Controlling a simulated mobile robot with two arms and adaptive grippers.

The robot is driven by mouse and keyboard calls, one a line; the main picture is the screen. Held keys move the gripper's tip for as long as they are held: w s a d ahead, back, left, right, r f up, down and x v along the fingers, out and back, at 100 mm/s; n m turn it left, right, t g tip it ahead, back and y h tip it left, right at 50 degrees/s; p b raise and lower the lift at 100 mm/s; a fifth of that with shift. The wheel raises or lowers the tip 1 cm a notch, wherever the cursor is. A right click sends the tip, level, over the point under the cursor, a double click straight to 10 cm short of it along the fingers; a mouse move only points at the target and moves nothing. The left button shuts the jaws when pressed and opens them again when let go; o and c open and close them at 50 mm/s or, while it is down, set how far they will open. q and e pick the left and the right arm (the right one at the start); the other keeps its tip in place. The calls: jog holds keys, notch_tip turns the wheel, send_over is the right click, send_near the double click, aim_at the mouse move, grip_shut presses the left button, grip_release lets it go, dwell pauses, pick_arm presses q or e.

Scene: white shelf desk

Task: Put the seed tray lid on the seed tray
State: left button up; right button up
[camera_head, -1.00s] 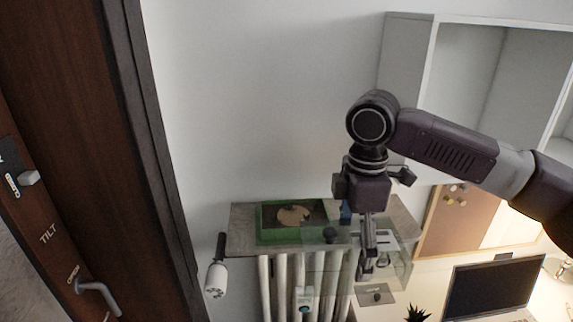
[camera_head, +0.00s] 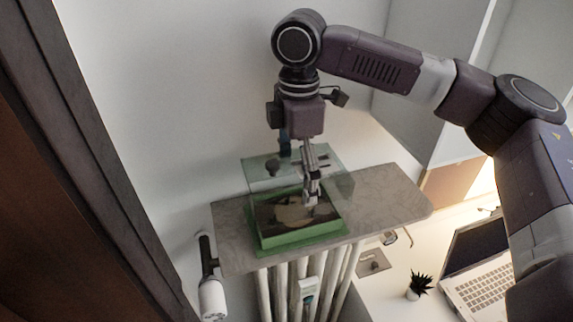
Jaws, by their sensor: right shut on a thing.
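The green seed tray (camera_head: 290,239) stands on the stone-look shelf, with dark soil and a pale brown patch inside. The clear, greenish seed tray lid (camera_head: 255,168) is held by my right gripper (camera_head: 313,195). In the picture the lid overlaps the far part of the tray and the wall behind it. It appears raised over the tray's back side; I cannot tell whether it touches the rim. My right gripper points down in front of the tray's far right part and hides some of it. My left gripper is not in view.
The shelf (camera_head: 395,192) has free room right of the tray. A white radiator (camera_head: 290,285) with a valve (camera_head: 212,297) is below it. A laptop (camera_head: 480,262), a small plant (camera_head: 418,285) and glasses (camera_head: 398,238) are on the white desk at right. A door frame is at left.

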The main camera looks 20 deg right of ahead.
jog(key=shift+w, duration=0.2)
jog(key=shift+s, duration=0.2)
jog(key=shift+d, duration=0.1)
jog(key=shift+w+f, duration=0.1)
jog(key=shift+f, duration=0.45)
jog(key=shift+f+b, duration=0.3)
jog(key=shift+f, duration=2.5)
jog(key=o, duration=0.9)
jog(key=shift+c, duration=0.2)
